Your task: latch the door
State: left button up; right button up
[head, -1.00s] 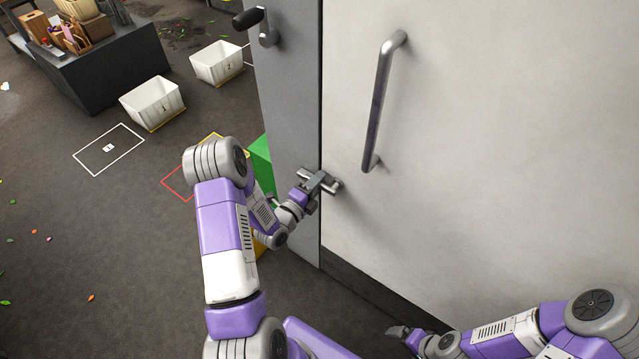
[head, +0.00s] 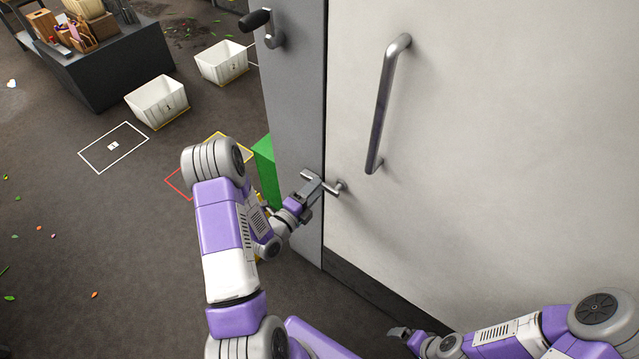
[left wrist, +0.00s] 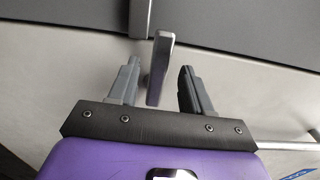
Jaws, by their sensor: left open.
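The white door (head: 480,130) stands closed or nearly closed against a grey frame (head: 300,110). A long metal pull handle (head: 385,105) is on it. A small metal latch lever (head: 340,187) sits low at the door's edge, beside the seam. My left gripper (head: 315,187) is at this latch, partly covering it. In the left wrist view the metal lever (left wrist: 160,70) lies between the two open fingers, with gaps on both sides. My right gripper (head: 398,332) is low, near the door's bottom; its jaws are too small to judge.
A lever with a black grip (head: 265,25) is high on the frame. A green block (head: 265,170) stands behind my left arm. White bins (head: 157,101) and a dark counter (head: 120,65) are at the back left. The floor at left is mostly free, with scattered petals.

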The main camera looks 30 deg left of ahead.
pick_arm(q)
jog(key=s, duration=0.4)
jog(key=shift+a, duration=0.15)
jog(key=s+d+f+n+g+h+p, duration=0.1)
jog(key=s+d+f+n+g+p, duration=0.15)
jog(key=d+f+n+g, duration=0.85)
jog(key=s+d+f+n+g+h+p, duration=0.1)
jog(key=s+d+f+n+g+h, duration=0.1)
jog(key=s+d+n+g, duration=0.4)
jog(key=s+d+f+n, duration=0.1)
jog(key=s+d+n, duration=0.3)
jog(key=s+d, duration=0.2)
jog(key=shift+s+n+g, duration=0.3)
jog(key=shift+s+n, duration=0.1)
jog(key=shift+s, duration=0.1)
jog(key=shift+f, duration=0.1)
